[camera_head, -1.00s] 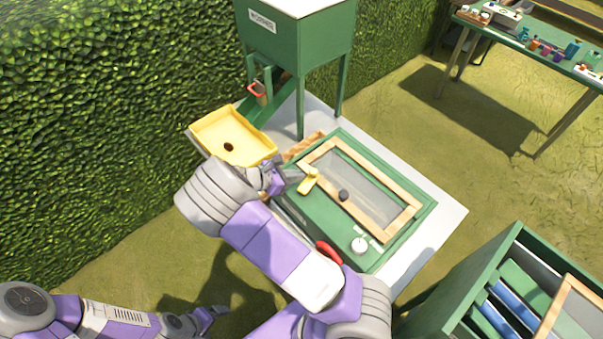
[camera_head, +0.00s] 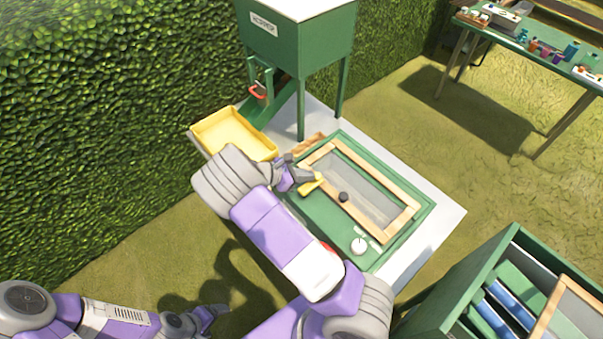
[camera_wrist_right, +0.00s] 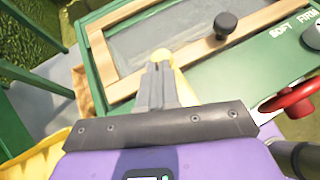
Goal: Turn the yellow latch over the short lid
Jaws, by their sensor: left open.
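The yellow latch (camera_head: 311,187) sits at the left end of the green box (camera_head: 340,228), by the corner of a wood-framed mesh lid (camera_head: 368,187). I cannot tell which part is the short lid. My right gripper (camera_head: 315,176) is at the latch, its fingertips touching or very close to it. In the right wrist view the fingers (camera_wrist_right: 157,68) are together, with the yellow latch (camera_wrist_right: 163,54) showing just behind and beside them, partly hidden. My left gripper (camera_head: 214,312) is low at the left, open and empty, away from the box.
A yellow tray (camera_head: 229,134) and a green hopper (camera_head: 298,40) stand behind.

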